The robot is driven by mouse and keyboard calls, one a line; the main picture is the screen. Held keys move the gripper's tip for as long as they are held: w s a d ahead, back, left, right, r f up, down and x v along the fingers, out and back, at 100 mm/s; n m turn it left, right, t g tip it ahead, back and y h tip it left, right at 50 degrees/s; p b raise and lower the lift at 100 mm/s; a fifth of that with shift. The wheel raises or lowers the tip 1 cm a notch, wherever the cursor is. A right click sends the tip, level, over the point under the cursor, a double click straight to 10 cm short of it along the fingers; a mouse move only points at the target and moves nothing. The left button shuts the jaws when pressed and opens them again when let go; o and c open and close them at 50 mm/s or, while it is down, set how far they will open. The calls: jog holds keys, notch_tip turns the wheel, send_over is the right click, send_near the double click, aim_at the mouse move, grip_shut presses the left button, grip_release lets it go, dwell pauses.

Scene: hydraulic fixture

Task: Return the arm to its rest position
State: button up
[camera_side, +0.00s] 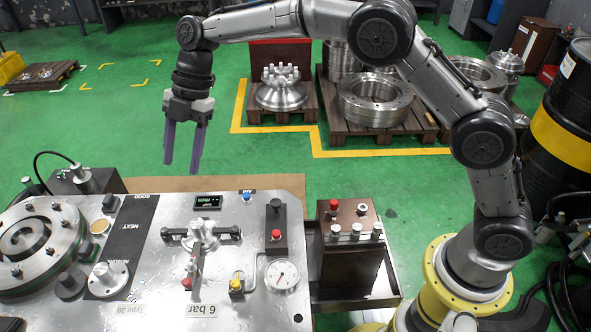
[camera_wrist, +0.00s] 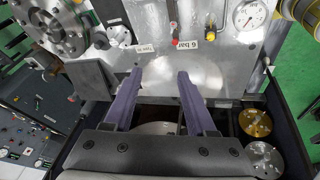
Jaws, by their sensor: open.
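My arm arches up from a yellow base ring at the right and reaches across to the left. No part of the fixture touches the fingers in the side view.
The fixture carries a round flanged part (camera_side: 38,240), a clamp with handles (camera_side: 200,236), a gauge (camera_side: 282,275) and a "6 bar" label (camera_side: 202,310). A control box (camera_side: 350,240) stands to its right. Pallets with metal parts (camera_side: 373,100) and a black-yellow drum (camera_side: 565,130) stand behind.

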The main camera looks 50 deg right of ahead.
jog(key=s+d+r+m+t, duration=0.1)
jog(key=s+d+r, duration=0.25)
jog(key=r, duration=0.25)
jog(key=s+d+r+m+t, duration=0.1)
jog(key=s+d+r, duration=0.1)
jog(key=d+r, duration=0.35)
jog(key=s+d+r+m+t+h, duration=0.1)
jog(key=s+d+r+m, duration=0.25)
jog(key=s, duration=0.25)
jog(key=s+d+r+m+t+h, duration=0.1)
jog(key=s+d+r+m+t, duration=0.15)
jog(key=s+d, duration=0.3)
jog(key=s+d+f+m+h, duration=0.1)
jog(key=s+d+f+m, duration=0.2)
jog(key=s+f+m, duration=0.3)
jog(key=s+d+f+m+h, duration=0.1)
jog(key=s+d+f+m, duration=0.3)
jog(key=s+m, duration=0.5)
jog(key=s+f, duration=0.2)
jog(key=shift+s+d+m+h, duration=0.2)
jog(key=shift+s+m+h, duration=0.1)
